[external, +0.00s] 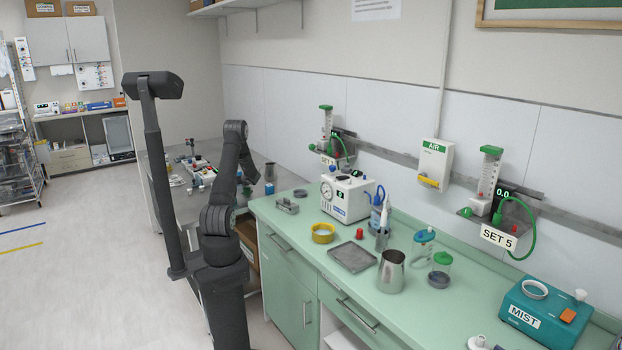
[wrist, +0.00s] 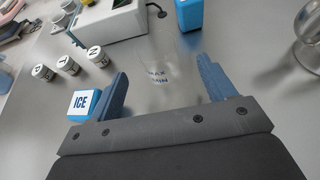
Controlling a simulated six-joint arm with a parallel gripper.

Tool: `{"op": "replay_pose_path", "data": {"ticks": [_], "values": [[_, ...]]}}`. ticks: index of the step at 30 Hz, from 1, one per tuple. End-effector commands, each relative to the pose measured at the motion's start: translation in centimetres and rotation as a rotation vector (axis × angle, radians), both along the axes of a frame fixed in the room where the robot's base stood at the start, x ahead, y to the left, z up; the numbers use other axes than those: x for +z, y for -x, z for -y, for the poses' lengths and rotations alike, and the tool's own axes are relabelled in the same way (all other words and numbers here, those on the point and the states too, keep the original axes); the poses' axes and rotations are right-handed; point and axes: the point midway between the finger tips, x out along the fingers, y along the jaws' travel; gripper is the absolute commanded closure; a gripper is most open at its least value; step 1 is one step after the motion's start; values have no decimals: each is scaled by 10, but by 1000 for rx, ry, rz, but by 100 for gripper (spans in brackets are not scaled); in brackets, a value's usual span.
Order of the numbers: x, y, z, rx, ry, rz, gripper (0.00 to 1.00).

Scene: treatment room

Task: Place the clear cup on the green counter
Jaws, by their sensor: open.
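The clear cup (wrist: 157,76) is faint and see-through in the wrist view, with small dark print on it. It stands on the grey counter (wrist: 225,40), in the gap between my fingers. My gripper (wrist: 163,70) is open, with a blue finger on each side of the cup and no clear grip on it. I cannot make out the cup in the external view. The green counter (external: 312,270) runs along the wall to the right of my arm in the external view.
On the grey counter are a blue-and-white ICE block (wrist: 84,104), several small lettered jars (wrist: 68,65), a blue container (wrist: 190,14) and a glass vessel (wrist: 309,35). The green counter holds a yellow ring (external: 323,233), grey tray (external: 352,257) and metal jug (external: 391,271). Its front left is bare.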

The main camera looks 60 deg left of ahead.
Motion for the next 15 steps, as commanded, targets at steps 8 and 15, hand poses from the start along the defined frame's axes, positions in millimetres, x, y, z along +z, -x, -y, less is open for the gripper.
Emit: {"op": "replay_pose_path", "data": {"ticks": [8,15], "values": [[-9,2,-21,2,-1,-1,24],[-21,4,-52,2,0,0,24]]}}
